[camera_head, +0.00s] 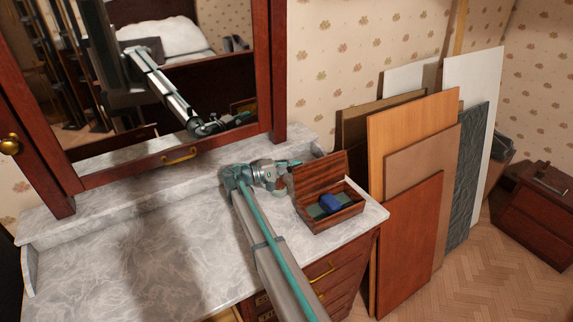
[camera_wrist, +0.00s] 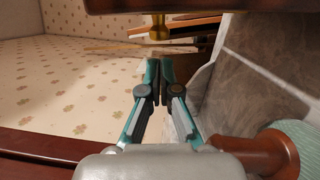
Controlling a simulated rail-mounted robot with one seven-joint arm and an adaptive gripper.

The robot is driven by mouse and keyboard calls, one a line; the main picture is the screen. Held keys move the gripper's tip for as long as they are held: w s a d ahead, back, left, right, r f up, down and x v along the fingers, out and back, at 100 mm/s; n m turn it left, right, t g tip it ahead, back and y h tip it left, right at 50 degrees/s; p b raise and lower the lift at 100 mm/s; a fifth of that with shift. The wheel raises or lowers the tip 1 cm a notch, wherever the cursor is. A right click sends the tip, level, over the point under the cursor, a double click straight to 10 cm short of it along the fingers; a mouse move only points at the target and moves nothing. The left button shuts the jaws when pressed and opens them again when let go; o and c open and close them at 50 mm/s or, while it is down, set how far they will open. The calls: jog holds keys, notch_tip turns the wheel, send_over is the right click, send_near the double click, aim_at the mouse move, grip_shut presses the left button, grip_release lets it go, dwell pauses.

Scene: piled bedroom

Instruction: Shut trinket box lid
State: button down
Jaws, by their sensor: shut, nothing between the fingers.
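The trinket box (camera_head: 343,216) is a dark wooden box on the right end of the marble dresser top. Its striped wooden lid (camera_head: 319,177) stands open, raised at the back of the box. A blue item (camera_head: 330,203) lies inside on a green lining. My gripper (camera_head: 294,163) is behind the lid, near its upper left edge; I cannot tell whether it touches it. In the wrist view my gripper (camera_wrist: 157,80) has its two fingers together with nothing between them. I cannot make out the lid for certain in the wrist view.
The marble top (camera_head: 130,265) is mostly clear left of my arm. A framed mirror (camera_head: 275,70) stands behind it. Several boards (camera_head: 410,240) lean against the wall right of the dresser. The wrist view shows a brass knob (camera_wrist: 159,28) beyond my fingers.

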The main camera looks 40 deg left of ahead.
aim_at(318, 172)
jog(key=shift+p+x, duration=0.65)
jog(key=shift+x, duration=1.45)
jog(key=shift+w+d+b, duration=0.1)
jog(key=shift+w+b, duration=0.05)
jog(key=shift+b, duration=0.15)
